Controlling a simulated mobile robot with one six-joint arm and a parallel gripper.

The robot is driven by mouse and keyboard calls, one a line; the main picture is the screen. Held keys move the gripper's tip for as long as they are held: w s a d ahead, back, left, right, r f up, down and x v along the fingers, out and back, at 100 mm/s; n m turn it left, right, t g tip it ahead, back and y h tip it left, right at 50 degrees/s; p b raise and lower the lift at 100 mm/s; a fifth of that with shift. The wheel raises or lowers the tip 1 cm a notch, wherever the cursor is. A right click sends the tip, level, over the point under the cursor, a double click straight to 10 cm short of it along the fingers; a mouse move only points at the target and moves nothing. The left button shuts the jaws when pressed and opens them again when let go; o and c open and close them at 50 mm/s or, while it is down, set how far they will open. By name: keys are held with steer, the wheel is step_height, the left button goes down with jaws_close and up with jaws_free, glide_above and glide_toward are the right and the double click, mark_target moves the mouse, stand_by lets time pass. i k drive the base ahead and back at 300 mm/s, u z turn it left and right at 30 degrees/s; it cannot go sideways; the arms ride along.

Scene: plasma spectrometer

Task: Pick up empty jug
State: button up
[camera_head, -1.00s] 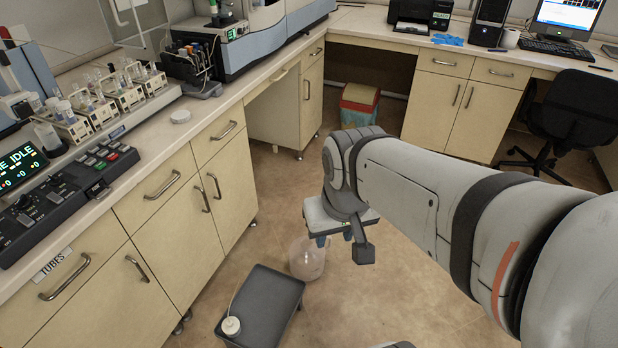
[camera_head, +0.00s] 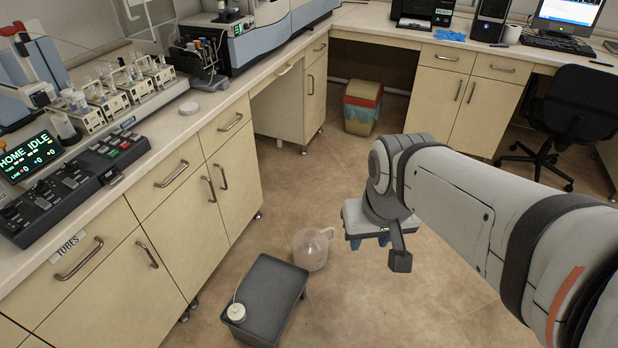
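The empty jug (camera_head: 312,249) is a translucent, pale plastic vessel with a handle on its right side. It stands upright on the floor, just behind and right of a dark grey box. My gripper (camera_head: 372,240) points downward to the right of the jug and appears above the floor, apart from the jug in the picture. Blue finger parts show under its pale body, but the fingertips are mostly hidden, so its opening is unclear.
The dark grey box (camera_head: 275,290) with a white-capped container (camera_head: 236,312) stands close to the jug. Cabinets (camera_head: 190,235) line the left. A bin (camera_head: 361,108) and a black chair (camera_head: 572,110) are farther back. Open floor lies to the right.

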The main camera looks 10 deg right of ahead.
mark_target(310, 245)
steer(key=u, duration=0.1)
steer(key=i, duration=0.45)
steer(key=z, duration=0.05)
steer(key=k, duration=1.1)
steer(key=z, duration=0.65)
steer(key=i, duration=1.8)
steer(key=z, duration=0.25)
